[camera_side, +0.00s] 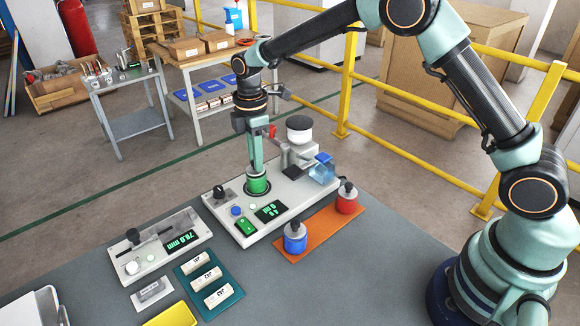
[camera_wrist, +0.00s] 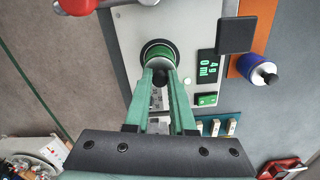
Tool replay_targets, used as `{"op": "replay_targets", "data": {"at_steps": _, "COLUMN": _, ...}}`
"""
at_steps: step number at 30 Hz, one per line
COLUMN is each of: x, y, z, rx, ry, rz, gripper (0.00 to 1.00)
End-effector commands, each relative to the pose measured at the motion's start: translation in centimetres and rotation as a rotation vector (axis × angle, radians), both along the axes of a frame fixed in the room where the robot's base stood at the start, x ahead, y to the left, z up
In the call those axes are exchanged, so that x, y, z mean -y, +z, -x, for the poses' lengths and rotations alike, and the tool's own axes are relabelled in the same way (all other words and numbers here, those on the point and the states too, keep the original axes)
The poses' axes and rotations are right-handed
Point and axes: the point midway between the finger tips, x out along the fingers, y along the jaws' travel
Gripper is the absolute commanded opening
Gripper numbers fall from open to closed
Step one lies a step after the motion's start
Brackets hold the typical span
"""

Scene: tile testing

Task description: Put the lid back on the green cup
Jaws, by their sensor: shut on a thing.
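The green cup (camera_side: 257,184) stands upright on the light grey test machine (camera_side: 222,205). My gripper (camera_side: 256,166) points straight down over the cup, its fingers close together. In the wrist view my gripper (camera_wrist: 160,68) is shut on the small dark knob of the lid, with the fingertips at the near edge of the cup's green ring (camera_wrist: 158,43). The lid is mostly hidden by the fingers and cup. It is at the cup's top, but I cannot tell whether it is seated or just above the rim.
The machine has a green display (camera_side: 271,210), a green switch (camera_side: 246,226) and a grey arm close behind my gripper. Blue (camera_side: 295,240) and red (camera_side: 346,199) bottles stand on an orange mat (camera_side: 320,233). A gauge (camera_side: 160,245) and a teal tray (camera_side: 232,296) lie left and front.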

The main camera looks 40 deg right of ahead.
Motion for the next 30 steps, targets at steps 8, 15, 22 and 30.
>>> {"op": "replay_targets", "data": {"at_steps": 8, "x": 0.01, "y": -0.23, "z": 0.01, "rx": -0.001, "ry": 0.000, "rz": 0.000, "gripper": 0.00}}
{"op": "replay_targets", "data": {"at_steps": 15, "x": 0.01, "y": -0.21, "z": 0.01, "rx": 0.000, "ry": 0.000, "rz": 0.000, "gripper": 0.00}}
{"op": "replay_targets", "data": {"at_steps": 22, "x": 0.00, "y": -0.24, "z": -0.01, "rx": 0.000, "ry": 0.000, "rz": 0.000, "gripper": 0.00}}
{"op": "replay_targets", "data": {"at_steps": 30, "x": 0.00, "y": -0.24, "z": -0.01, "rx": 0.000, "ry": 0.000, "rz": 0.000, "gripper": 0.58}}
